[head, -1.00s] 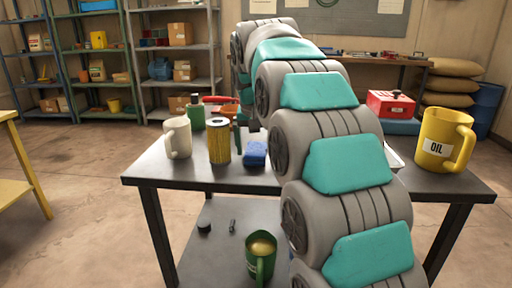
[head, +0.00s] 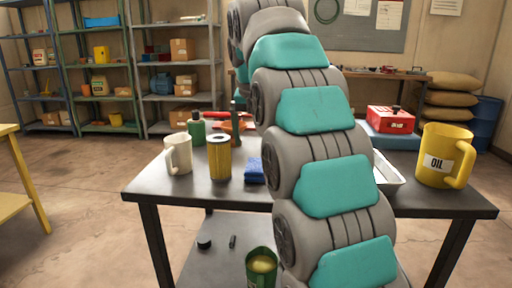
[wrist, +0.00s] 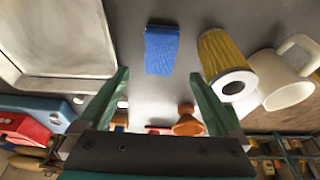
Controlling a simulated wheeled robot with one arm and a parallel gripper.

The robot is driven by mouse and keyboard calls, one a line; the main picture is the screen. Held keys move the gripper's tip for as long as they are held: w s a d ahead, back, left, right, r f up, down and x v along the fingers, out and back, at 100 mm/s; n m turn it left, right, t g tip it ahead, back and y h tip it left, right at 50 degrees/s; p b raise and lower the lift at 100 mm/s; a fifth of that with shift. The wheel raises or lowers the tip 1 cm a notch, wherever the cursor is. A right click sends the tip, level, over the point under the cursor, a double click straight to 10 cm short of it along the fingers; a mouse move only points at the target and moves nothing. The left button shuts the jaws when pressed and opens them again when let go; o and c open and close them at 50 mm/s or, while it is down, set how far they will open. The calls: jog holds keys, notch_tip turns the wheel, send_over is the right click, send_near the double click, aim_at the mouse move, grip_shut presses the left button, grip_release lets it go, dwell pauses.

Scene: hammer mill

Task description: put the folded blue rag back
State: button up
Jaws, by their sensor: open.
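The folded blue rag (head: 255,171) lies on the dark table top, just right of the yellow ribbed filter (head: 219,158) and partly hidden behind my arm in the head view. In the wrist view the rag (wrist: 161,50) lies flat between and beyond my fingertips, apart from them. My gripper (wrist: 158,76) is open with its two green fingers spread and nothing between them. In the head view my arm hides most of the gripper.
A cream mug (head: 178,154) and a green bottle (head: 196,128) stand left on the table. A metal tray (wrist: 68,38), a red box (head: 391,119) and a yellow oil jug (head: 444,156) are right of my arm. An orange funnel-like thing (wrist: 188,121) stands behind.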

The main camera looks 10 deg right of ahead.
jog(key=p+v, duration=0.2)
jog(key=v, duration=0.1)
jog(key=shift+r, duration=0.15)
jog(key=shift+s, duration=0.15)
jog(key=s+f+n+g, duration=0.1)
jog(key=s+f, duration=0.8)
jog(key=s, duration=0.4)
jog(key=s+f+n+g, duration=0.1)
jog(key=s+f+g, duration=0.1)
jog(key=s+f, duration=0.8)
jog(key=s+d+f+n+g+y, duration=0.1)
jog(key=s+f+g, duration=0.1)
jog(key=s+f, duration=0.7)
jog(key=s, duration=0.7)
jog(key=shift+s+f+n, duration=0.3)
jog(key=shift+f, duration=0.1)
jog(key=shift+d, duration=0.15)
